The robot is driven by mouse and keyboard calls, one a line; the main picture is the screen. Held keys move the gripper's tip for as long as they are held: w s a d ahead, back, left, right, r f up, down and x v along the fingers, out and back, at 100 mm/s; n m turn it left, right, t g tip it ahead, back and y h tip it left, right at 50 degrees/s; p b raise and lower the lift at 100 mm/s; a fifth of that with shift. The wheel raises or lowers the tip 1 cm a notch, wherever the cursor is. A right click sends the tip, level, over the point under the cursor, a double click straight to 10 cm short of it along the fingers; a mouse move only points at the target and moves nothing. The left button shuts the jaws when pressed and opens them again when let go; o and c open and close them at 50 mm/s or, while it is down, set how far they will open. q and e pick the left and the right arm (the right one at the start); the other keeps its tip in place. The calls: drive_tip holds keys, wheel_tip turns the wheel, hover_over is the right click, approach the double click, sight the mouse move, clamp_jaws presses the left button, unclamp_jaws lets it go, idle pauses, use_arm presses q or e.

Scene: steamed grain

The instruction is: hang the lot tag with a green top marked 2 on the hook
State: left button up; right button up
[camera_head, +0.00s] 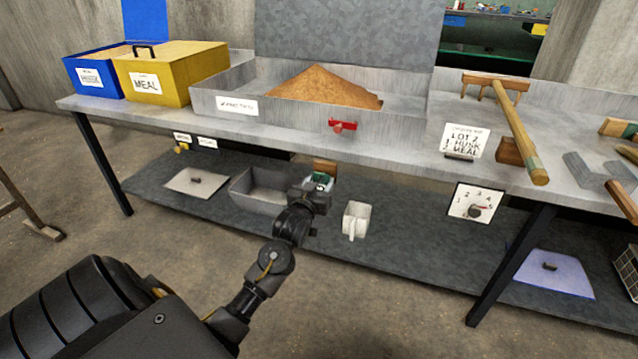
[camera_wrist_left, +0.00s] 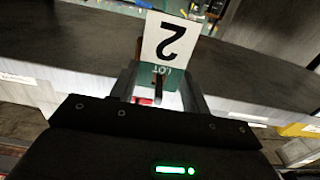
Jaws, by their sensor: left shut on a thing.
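The lot tag (camera_head: 321,180) is in my left gripper (camera_head: 318,192), low in front of the bench's front edge. In the left wrist view the white tag (camera_wrist_left: 170,42) shows a black 2, upside down, with its green part (camera_wrist_left: 166,72) between the fingers of my left gripper (camera_wrist_left: 160,82). The red hook (camera_head: 343,126) is on the front wall of the grey tray, above and slightly right of the gripper. The tag is apart from the hook. My right gripper is not in view.
The grey tray (camera_head: 215,105) holds a brown heap (camera_head: 325,86). Yellow (camera_head: 178,82) and blue (camera_head: 88,75) boxes stand left. A lot card (camera_head: 466,141), wooden rake (camera_head: 515,125) and dial (camera_head: 474,203) are right. A white jug (camera_head: 356,218) stands on the lower shelf (camera_head: 410,245).

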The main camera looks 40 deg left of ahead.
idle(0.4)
use_arm(q)
drive_tip(key=o, duration=1)
drive_tip(key=shift+s+d, duration=0.1)
drive_tip(key=shift+s, duration=0.2)
drive_tip(key=shift+p+v, duration=1.1)
drive_tip(key=shift+v, duration=4)
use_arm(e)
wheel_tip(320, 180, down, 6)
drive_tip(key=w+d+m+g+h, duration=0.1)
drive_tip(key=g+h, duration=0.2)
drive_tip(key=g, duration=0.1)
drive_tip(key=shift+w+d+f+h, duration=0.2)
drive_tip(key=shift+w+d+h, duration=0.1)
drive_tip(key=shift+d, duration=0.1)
